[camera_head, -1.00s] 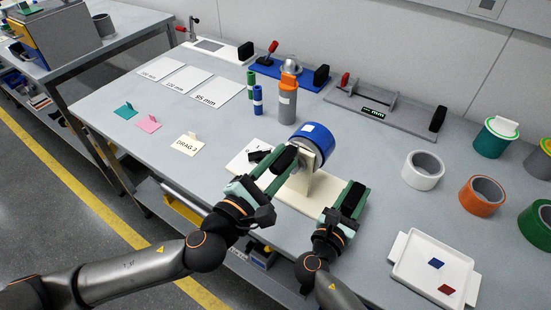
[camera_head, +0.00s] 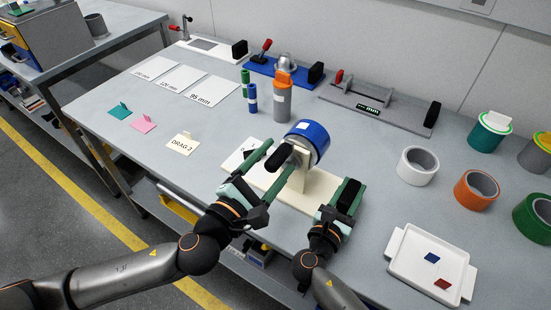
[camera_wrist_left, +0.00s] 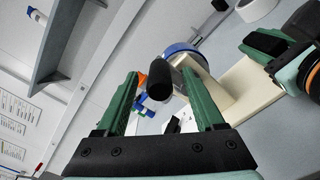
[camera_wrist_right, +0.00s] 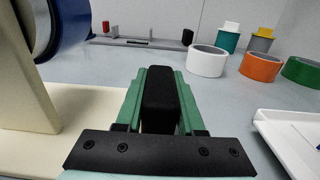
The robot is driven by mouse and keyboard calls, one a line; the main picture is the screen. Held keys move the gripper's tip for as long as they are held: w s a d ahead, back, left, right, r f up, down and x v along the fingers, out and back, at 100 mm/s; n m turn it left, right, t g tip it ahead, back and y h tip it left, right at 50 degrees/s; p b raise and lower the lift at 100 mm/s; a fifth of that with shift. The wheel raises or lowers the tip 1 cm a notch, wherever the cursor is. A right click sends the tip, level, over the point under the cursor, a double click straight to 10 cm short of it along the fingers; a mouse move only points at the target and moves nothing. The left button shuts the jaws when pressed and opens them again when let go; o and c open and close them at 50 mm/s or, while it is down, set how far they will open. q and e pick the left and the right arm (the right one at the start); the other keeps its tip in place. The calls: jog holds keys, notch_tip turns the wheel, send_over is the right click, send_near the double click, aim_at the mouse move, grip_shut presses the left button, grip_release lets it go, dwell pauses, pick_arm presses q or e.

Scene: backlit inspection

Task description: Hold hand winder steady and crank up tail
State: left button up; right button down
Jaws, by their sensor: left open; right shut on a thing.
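The hand winder has a cream base and post (camera_head: 303,190), with a blue roll (camera_head: 310,137) at the top. Its black crank handle (camera_head: 279,158) sticks out toward me. My left gripper (camera_head: 280,153) is open, with its green fingers on either side of the handle; the left wrist view shows the handle (camera_wrist_left: 159,80) between them, apart from both. My right gripper (camera_head: 347,194) is shut on a black upright grip at the right end of the base. The grip (camera_wrist_right: 160,98) fills the jaws in the right wrist view; its foot is hidden.
A white tray (camera_head: 397,262) with a blue and a red chip lies at right. Tape rolls (camera_head: 417,166) stand behind it. A grey canister (camera_head: 283,103), blue and green cylinders (camera_head: 252,98) and fixtures (camera_head: 375,108) are at the back. A DRAG 3 card (camera_head: 183,143) is at left.

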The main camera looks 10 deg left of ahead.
pick_arm(q)
jog(key=shift+v, duration=3.65)
pick_arm(e)
jog(key=shift+f, duration=0.25)
jog(key=c, duration=0.9)
grip_release()
jog(key=o, duration=0.5)
jog(key=shift+r, duration=0.1)
jog(key=shift+c, duration=0.2)
jog(key=shift+r, duration=0.1)
pick_arm(q)
jog(key=shift+a, duration=0.15)
